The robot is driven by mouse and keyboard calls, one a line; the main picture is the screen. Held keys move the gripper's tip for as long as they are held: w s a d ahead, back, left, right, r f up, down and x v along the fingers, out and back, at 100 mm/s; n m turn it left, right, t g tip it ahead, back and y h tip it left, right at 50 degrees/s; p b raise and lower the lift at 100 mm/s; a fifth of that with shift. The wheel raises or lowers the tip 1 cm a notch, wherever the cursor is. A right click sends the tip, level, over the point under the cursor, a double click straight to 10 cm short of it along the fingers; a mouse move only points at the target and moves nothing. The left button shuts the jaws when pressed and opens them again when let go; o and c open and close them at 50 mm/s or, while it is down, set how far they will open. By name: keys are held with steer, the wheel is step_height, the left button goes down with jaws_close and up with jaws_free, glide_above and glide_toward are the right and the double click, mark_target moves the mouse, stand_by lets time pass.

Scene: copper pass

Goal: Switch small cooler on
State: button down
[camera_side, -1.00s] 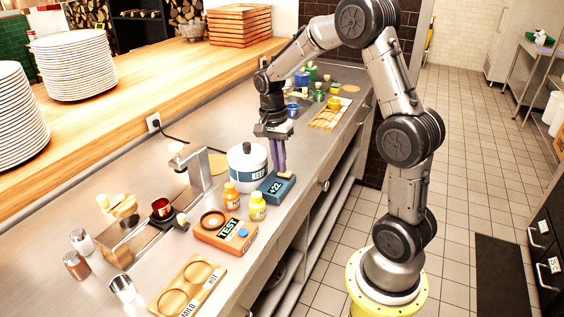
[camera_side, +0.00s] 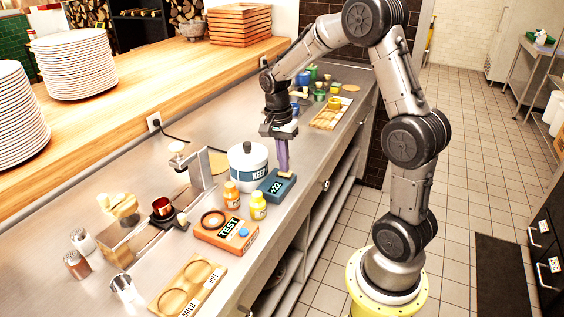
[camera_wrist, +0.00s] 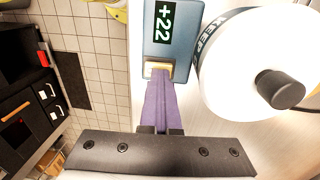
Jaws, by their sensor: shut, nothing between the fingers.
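A small blue box (camera_side: 266,193) with a "+22" display (camera_side: 277,184) sits on the steel counter; I take it as the small cooler. It also shows at the top of the wrist view (camera_wrist: 184,55). A cream switch-like piece (camera_wrist: 158,67) is at its near end in the wrist view. My gripper (camera_side: 283,168) points down with its purple fingers together and empty. In the wrist view its fingertips (camera_wrist: 159,78) are right at the cream piece and partly cover it; I cannot tell whether they touch or how the switch is set.
A white pot (camera_side: 238,158) labelled "KEEP" stands close beside the blue box. An orange bottle (camera_side: 231,195), a yellow bottle (camera_side: 258,207) and an orange "TEST" box (camera_side: 222,242) are near. The counter's front edge is close on the right.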

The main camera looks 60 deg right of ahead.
steer(key=shift+s+a+f, duration=0.1)
steer(key=shift+s+f, duration=0.4)
steer(key=shift+s, duration=0.1)
step_height(320, 180, up, 15)
steer(key=w, duration=0.2)
steer(key=shift+w, duration=0.25)
